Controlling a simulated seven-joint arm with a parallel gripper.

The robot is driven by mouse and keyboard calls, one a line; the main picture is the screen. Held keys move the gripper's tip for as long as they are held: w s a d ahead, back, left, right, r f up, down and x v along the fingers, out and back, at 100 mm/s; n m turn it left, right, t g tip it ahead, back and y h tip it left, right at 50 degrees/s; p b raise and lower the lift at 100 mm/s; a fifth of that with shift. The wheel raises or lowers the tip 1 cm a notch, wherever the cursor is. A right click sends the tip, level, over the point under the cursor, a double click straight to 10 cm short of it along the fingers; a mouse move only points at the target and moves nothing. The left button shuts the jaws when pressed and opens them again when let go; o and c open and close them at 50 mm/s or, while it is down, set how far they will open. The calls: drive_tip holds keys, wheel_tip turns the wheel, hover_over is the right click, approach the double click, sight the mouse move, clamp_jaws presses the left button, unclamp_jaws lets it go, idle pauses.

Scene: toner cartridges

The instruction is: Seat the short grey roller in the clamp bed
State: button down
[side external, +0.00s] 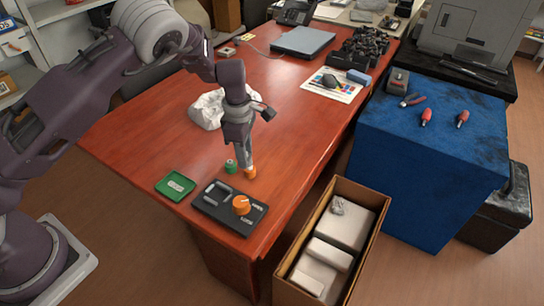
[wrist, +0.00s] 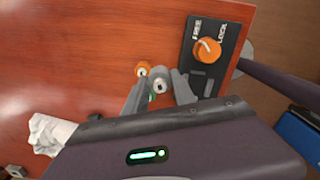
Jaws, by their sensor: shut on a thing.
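My gripper (wrist: 158,83) points down at the table and is shut on the grey roller (wrist: 158,74), whose round end shows between the fingertips. In the side view my gripper (side external: 245,166) is low over the table, behind the clamp bed, and the fingers mostly hide the roller. I cannot tell whether the roller touches the table. The clamp bed (side external: 212,205) is a black plate with raised grey parts and an orange knob (side external: 241,204), between FREE and LOCK labels. It also shows in the wrist view (wrist: 197,92), right of my gripper, with its knob (wrist: 207,50).
An orange-ended roller (wrist: 142,69) and a green one (wrist: 152,97) stand close to my fingers. A green tray (side external: 160,184) with a pale label-like patch lies left of the clamp bed. Crumpled white material (side external: 207,109) lies behind. An open carton (side external: 284,270) stands beside the table.

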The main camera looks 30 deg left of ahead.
drive_tip(key=s+a+n, duration=0.2)
drive_tip(key=s+a, duration=0.2)
drive_tip(key=s, duration=0.5)
drive_tip(key=shift+w+f, duration=0.2)
drive_tip(key=shift+f, duration=2.5)
drive_tip(key=shift+f, duration=0.9)
drive_tip(key=c, duration=1)
unclamp_jaws()
drive_tip(key=shift+o, duration=0.2)
drive_tip(key=shift+r, duration=2.35)
